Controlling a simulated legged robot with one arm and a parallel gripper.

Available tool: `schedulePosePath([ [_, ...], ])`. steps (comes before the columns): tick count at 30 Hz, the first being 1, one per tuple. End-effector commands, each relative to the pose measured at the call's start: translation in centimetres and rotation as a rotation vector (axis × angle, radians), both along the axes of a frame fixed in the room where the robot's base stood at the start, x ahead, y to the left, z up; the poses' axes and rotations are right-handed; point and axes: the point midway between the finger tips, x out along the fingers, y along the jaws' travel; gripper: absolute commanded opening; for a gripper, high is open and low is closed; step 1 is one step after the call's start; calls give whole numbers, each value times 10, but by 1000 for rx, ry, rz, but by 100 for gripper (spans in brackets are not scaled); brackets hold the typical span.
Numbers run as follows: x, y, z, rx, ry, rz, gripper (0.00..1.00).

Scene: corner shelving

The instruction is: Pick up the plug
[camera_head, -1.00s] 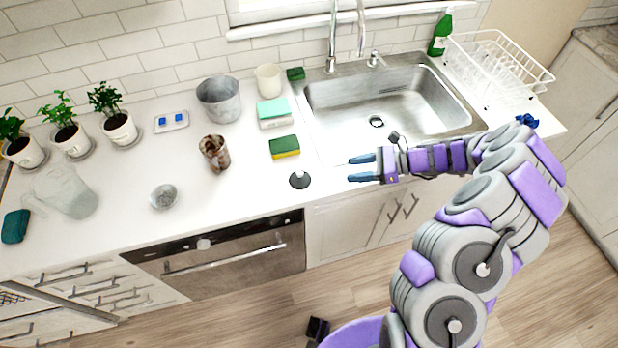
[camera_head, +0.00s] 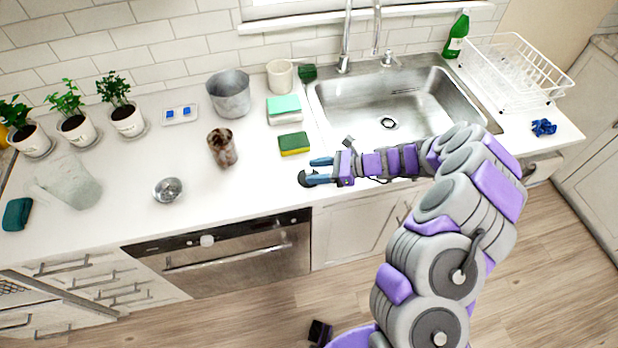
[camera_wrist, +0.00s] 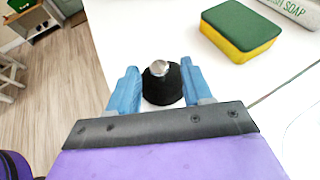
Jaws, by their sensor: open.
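The plug is a black round stopper with a silvery knob on top. It shows in the wrist view (camera_wrist: 161,88) between the two blue fingers of my gripper (camera_wrist: 160,86). In the head view the plug (camera_head: 304,180) stands on the white counter near its front edge, partly hidden by my gripper (camera_head: 319,170). My gripper is open, with one finger on either side of the plug. The right finger looks very close to it; I cannot tell whether it touches.
A green and yellow sponge (camera_head: 294,144) lies just behind the plug. The sink (camera_head: 390,100) is behind my arm. The counter's front edge is close to the plug.

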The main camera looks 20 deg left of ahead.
Motion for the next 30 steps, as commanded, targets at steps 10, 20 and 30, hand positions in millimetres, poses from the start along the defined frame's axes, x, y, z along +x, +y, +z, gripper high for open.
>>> schedulePosePath([
  [10,-4,25,-10,2,2,1,50],
  [20,-4,24,-9,2,2,1,32],
  [30,-4,25,-10,0,2,1,0],
])
